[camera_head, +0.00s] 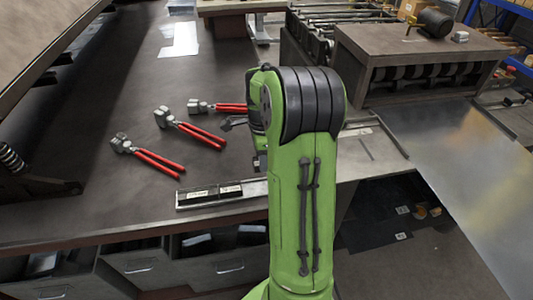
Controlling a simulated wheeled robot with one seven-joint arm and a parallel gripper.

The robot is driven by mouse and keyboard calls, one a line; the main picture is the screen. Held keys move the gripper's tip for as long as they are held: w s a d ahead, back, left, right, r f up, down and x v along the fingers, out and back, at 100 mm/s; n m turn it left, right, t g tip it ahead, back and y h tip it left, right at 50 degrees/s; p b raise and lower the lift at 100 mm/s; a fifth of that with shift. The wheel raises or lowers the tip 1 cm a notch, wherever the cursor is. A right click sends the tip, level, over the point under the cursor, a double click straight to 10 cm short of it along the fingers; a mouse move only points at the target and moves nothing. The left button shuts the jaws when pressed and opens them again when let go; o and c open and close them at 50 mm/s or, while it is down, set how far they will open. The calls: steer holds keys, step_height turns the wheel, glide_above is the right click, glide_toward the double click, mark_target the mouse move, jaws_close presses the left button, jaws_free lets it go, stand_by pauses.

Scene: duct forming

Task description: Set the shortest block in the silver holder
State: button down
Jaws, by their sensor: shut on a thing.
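A long, low silver holder (256,188) lies near the front edge of the brown table. Two dark blocks with pale labels lie in its left part, a left block (197,195) and a right block (230,190). Their lengths look close, and I cannot tell which is shorter. The holder's right end goes behind my green and black arm. No loose block shows elsewhere on the table.
Red-handled tools lie behind the holder: a near one (155,162), a middle one (198,132) and a far one (225,107). White sheets (180,38) lie farther back. A roller machine (415,60) and a metal sheet (460,160) stand right. The table's left middle is clear.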

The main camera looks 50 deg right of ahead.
step_height(320, 180, down, 9)
steer(key=b, duration=0.7)
steer(key=shift+f, duration=0.2)
steer(key=shift+r, duration=0.1)
steer(key=c, duration=0.6)
jaws_free()
step_height(320, 180, up, 16)
steer(key=p, duration=0.5)
